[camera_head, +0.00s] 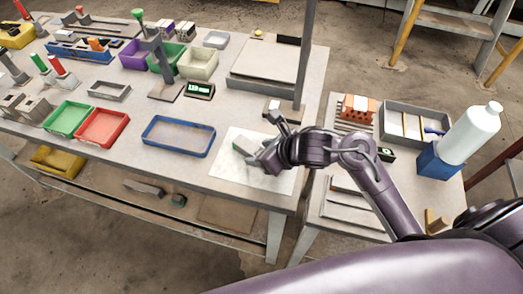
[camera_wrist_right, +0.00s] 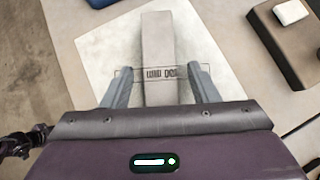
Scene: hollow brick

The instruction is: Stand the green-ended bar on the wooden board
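My right gripper (camera_head: 258,152) is low over a white sheet at the table's front right. In the right wrist view its fingers (camera_wrist_right: 163,72) stand on either side of a grey bar (camera_wrist_right: 158,40) with a dark-lettered strip, with narrow gaps showing. The bar lies flat on the sheet; its near end is hidden by my gripper, and I see no green on it. Its far end also shows in the head view (camera_head: 243,145). Green-tipped upright pieces stand at the left (camera_head: 40,63) and back (camera_head: 138,14). A brown board (camera_head: 228,213) lies on the lower shelf. My left gripper is out of view.
The white sheet (camera_head: 225,177) is otherwise clear. A blue tray (camera_head: 180,150) lies left of it, with red (camera_head: 103,142) and green (camera_head: 70,133) trays beyond. A tall grey post (camera_head: 303,70) rises behind my gripper.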

